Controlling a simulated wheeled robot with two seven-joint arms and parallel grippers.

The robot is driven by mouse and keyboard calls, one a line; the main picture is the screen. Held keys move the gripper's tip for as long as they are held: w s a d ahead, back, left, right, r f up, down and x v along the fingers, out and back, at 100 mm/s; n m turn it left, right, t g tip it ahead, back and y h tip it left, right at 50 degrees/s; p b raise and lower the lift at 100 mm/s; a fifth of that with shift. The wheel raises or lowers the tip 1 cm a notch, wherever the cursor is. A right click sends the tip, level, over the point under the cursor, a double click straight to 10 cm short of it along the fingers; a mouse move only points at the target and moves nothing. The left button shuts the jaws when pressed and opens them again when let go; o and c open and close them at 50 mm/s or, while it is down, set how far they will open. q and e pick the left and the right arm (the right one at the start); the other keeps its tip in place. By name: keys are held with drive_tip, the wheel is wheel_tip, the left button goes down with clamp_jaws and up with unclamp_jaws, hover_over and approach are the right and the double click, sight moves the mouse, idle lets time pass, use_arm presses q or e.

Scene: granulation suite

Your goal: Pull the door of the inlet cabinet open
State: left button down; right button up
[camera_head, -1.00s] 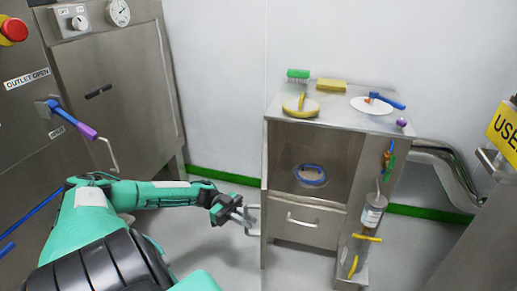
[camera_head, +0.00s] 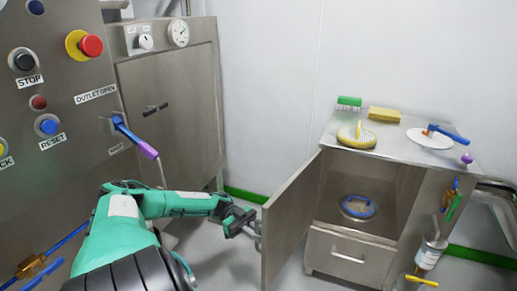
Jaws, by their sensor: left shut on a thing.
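The inlet cabinet (camera_head: 385,185) is a grey steel unit at the right. The handle is mostly hidden by the fingers and the door. My right gripper is out of view.
Inside the cabinet is a round piece with a blue ring (camera_head: 357,206), above a closed drawer (camera_head: 348,250). A green brush (camera_head: 349,102) and yellow sponge (camera_head: 384,114) lie on top. A control panel (camera_head: 65,120) stands at the left. Floor (camera_head: 215,262) shows left of the door.

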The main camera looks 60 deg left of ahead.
use_arm(q)
drive_tip(key=c, duration=1.5)
unclamp_jaws()
drive_tip(key=shift+c, duration=0.2)
drive_tip(key=shift+a, duration=0.1)
